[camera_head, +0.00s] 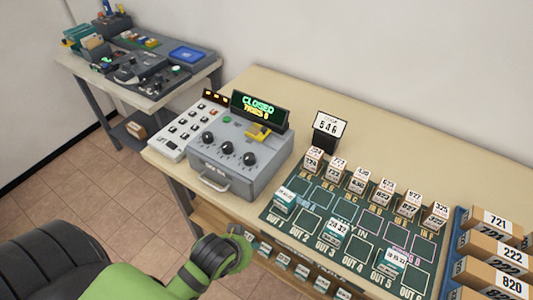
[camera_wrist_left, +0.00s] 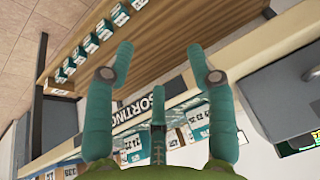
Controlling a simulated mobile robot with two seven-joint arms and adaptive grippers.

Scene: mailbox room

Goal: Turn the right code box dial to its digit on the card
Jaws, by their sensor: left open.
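The grey code box (camera_head: 238,152) stands on the table, with three black dials in a row on its sloped top. The right dial (camera_head: 249,159) is dark and round; its setting is too small to read. The box's display (camera_head: 259,107) shows green "CLOSED" above a yellow "TRIES" line. The card (camera_head: 329,125) in a black stand reads 546. My left gripper (camera_wrist_left: 160,55) is open and empty in the left wrist view, near the table's front edge. In the head view my green left wrist is in front of and below the box. My right gripper is not in view.
A white keypad panel (camera_head: 182,130) adjoins the box's left side. A green sorting mat (camera_head: 290,225) with several small boxes and cards lies to the right. A side table (camera_head: 165,92) is at back left. A shelf (camera_wrist_left: 150,50) runs below the tabletop.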

